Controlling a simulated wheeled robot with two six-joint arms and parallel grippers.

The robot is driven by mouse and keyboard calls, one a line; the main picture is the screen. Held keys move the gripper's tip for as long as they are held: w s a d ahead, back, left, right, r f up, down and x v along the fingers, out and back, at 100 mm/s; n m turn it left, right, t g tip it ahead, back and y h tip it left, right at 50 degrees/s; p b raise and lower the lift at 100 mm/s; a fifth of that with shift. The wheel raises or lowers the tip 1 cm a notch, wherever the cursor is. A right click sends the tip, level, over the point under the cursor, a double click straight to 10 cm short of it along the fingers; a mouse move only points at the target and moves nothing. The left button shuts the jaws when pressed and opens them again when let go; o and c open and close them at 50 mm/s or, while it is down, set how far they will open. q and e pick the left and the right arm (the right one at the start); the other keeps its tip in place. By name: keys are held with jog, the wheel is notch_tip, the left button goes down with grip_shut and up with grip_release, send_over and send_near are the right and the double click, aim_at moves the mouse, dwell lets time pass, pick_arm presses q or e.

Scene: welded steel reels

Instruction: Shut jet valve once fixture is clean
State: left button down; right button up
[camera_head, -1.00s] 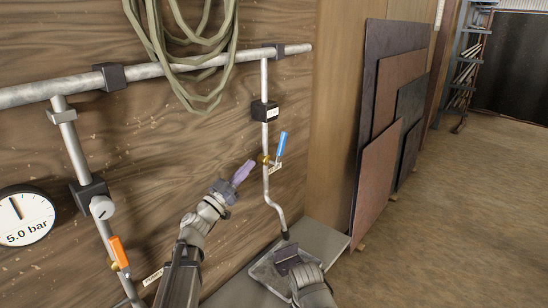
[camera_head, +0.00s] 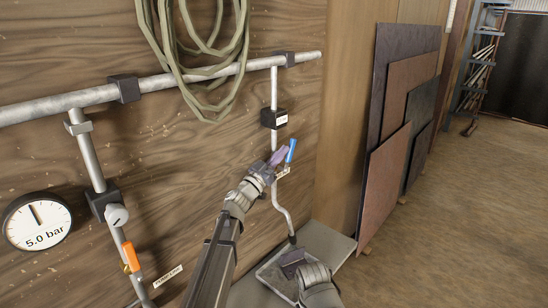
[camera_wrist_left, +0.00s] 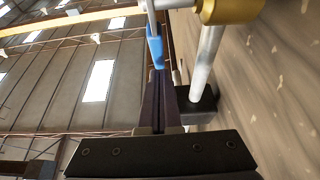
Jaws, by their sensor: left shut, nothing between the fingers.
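The jet valve's blue lever (camera_head: 291,151) stands on the thin vertical pipe (camera_head: 275,150) on the right of the wooden wall, and points up. My left gripper (camera_head: 279,156) is shut and empty, its purple fingertips right beside the lever in the head view. In the left wrist view the blue lever (camera_wrist_left: 155,46) is just beyond the fingertips (camera_wrist_left: 160,75), and the brass valve body (camera_wrist_left: 230,10) is at the top; contact cannot be told. My right gripper (camera_head: 298,262) is low over the grey tray (camera_head: 268,281) under the pipe; its jaws are unclear.
An orange-handled valve (camera_head: 131,257) and a pressure gauge (camera_head: 37,221) reading 5.0 bar are on the left. A looped hose (camera_head: 165,50) hangs over the horizontal pipe (camera_head: 205,73). Metal sheets (camera_head: 385,185) lean on the right. The floor (camera_head: 455,220) beyond is clear.

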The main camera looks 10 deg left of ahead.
pick_arm(q)
jog(key=shift+w+d+f, duration=0.15)
jog(key=shift+w+d, duration=0.05)
jog(key=shift+w, duration=0.05)
dwell(0.3)
